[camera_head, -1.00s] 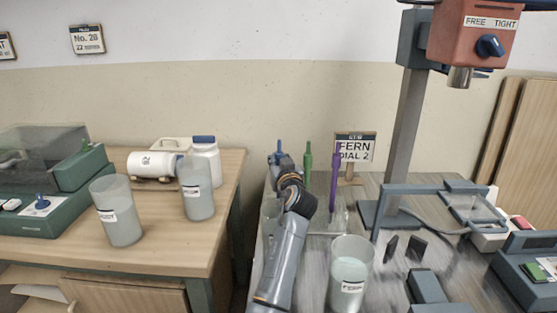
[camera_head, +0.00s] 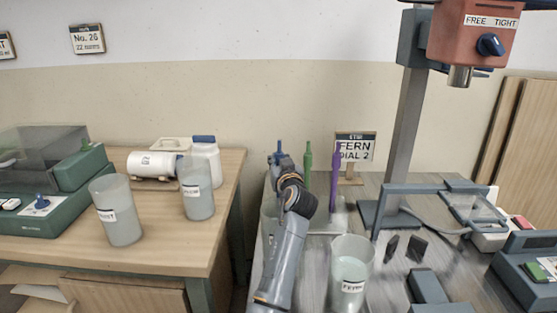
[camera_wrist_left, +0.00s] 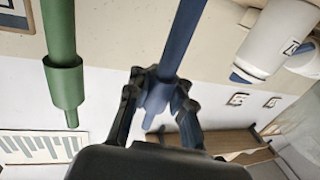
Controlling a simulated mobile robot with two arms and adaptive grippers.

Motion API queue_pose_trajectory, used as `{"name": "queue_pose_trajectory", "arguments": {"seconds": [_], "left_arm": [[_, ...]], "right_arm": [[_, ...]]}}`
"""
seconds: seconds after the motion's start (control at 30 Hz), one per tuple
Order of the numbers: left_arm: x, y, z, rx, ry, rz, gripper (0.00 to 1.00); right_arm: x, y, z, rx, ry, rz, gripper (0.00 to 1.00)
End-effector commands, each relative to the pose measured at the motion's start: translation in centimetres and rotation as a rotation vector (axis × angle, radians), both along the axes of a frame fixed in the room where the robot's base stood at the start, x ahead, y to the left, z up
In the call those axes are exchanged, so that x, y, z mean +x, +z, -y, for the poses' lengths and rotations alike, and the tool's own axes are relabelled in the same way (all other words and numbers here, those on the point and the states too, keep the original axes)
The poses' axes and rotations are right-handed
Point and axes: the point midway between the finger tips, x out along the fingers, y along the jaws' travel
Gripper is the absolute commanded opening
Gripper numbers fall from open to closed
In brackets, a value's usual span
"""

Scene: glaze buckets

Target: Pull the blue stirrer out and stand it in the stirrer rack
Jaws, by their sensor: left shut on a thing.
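The blue stirrer (camera_head: 279,146) shows only its top in the head view, above my left gripper (camera_head: 281,160). The stirrer's lower part is hidden in the head view by my arm. A green stirrer (camera_head: 307,165) and a purple stirrer (camera_head: 335,170) stand upright just right of the gripper, at a clear rack-like holder (camera_head: 338,220). The green stirrer (camera_wrist_left: 62,55) also shows in the left wrist view. My right gripper is not in view.
A bucket labelled FERN (camera_head: 350,255) stands right of my left arm. Another clear vessel (camera_head: 268,225) is partly hidden behind that arm. A mixer stand (camera_head: 404,130) rises at right, near two dark plates (camera_head: 416,249). Two buckets stand on the left table (camera_head: 160,235).

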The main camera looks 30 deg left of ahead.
Motion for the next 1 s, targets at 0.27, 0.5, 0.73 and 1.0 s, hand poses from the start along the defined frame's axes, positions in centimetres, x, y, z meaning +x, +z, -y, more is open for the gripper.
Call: {"name": "queue_pose_trajectory", "arguments": {"seconds": [0.27,0.5,0.73,1.0], "left_arm": [[-0.01,0.08,-0.01,0.001,0.000,0.001,0.00],[-0.01,0.07,-0.01,0.001,0.000,0.001,0.46],[-0.01,0.05,-0.02,0.001,0.000,0.001,0.48],[-0.01,-0.04,-0.03,0.000,0.001,-0.001,0.57]], "right_arm": [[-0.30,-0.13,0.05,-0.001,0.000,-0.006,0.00],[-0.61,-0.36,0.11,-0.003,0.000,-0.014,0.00],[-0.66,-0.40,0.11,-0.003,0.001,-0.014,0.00],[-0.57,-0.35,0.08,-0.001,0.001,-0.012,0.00]]}}
